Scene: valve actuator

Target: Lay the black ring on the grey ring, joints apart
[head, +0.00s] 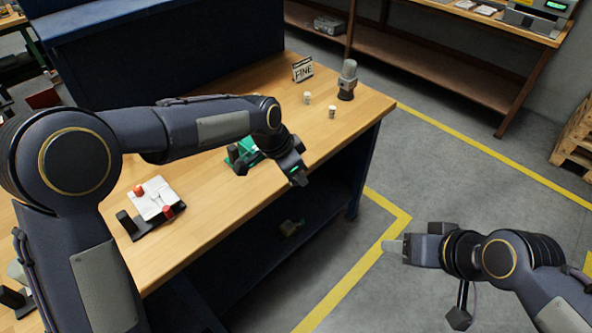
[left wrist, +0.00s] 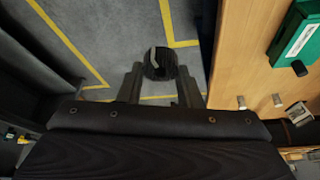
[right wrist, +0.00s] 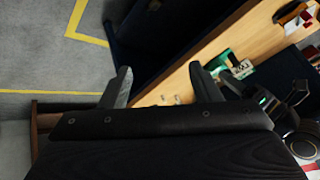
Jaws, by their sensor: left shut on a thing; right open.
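My left gripper (head: 298,180) hangs over the front edge of the workbench, pointing down. In the left wrist view its fingers (left wrist: 160,84) are shut on a dark round thing (left wrist: 160,63) with a pale curved streak. It looks like the black ring, but its hole and joint cannot be made out. My right gripper (head: 392,246) is out over the floor, right of the bench. In the right wrist view its fingers (right wrist: 164,84) are wide apart and empty. I cannot make out the grey ring in any view; my left arm covers part of the bench.
A green piece (head: 243,152) with a black post stands behind my left gripper. The bench's right front is clear.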

